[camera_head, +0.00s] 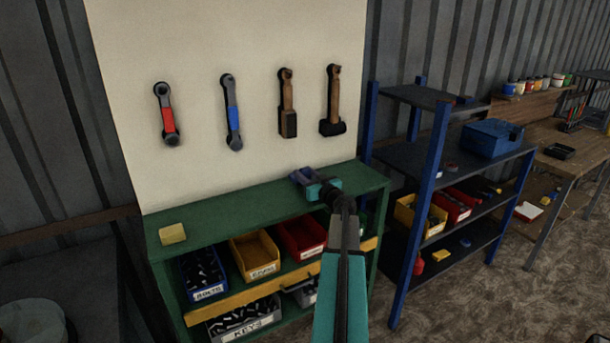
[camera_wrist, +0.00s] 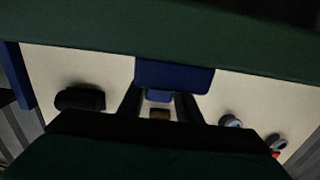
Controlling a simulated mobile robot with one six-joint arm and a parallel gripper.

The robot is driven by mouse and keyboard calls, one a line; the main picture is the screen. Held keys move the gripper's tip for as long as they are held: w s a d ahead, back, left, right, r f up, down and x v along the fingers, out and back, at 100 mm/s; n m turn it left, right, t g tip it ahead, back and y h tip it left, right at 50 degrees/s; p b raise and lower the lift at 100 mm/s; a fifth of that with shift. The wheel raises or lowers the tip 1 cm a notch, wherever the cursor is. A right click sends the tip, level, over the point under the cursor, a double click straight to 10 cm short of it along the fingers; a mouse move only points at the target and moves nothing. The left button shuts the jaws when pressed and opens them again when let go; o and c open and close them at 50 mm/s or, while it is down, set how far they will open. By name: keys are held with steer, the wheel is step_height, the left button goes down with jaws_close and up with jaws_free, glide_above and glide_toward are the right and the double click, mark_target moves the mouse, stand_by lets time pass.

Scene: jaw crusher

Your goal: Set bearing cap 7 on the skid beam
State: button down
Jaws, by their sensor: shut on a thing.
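My gripper (camera_head: 313,187) is at the top of the green shelf unit, in front of the pale tool board. It is shut on a blue piece (camera_head: 301,175), which shows as a blue block between the fingers in the wrist view (camera_wrist: 175,76). No number is readable on it, so I cannot tell for certain that it is bearing cap 7. I cannot tell whether the piece touches the shelf top. My teal arm hides part of the shelf unit. I cannot make out a skid beam in either view.
The green shelf unit (camera_head: 215,224) holds yellow (camera_head: 254,252), red (camera_head: 301,238) and blue bins of parts. A yellow block (camera_head: 172,234) lies on its left top. Wrenches and hammers hang behind. A blue rack (camera_head: 435,150) and a wooden bench (camera_head: 560,135) stand right.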

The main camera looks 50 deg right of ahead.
steer(key=c, duration=1.3)
jaws_free()
steer(key=shift+b+v, duration=1)
steer(key=shift+v, duration=5.05)
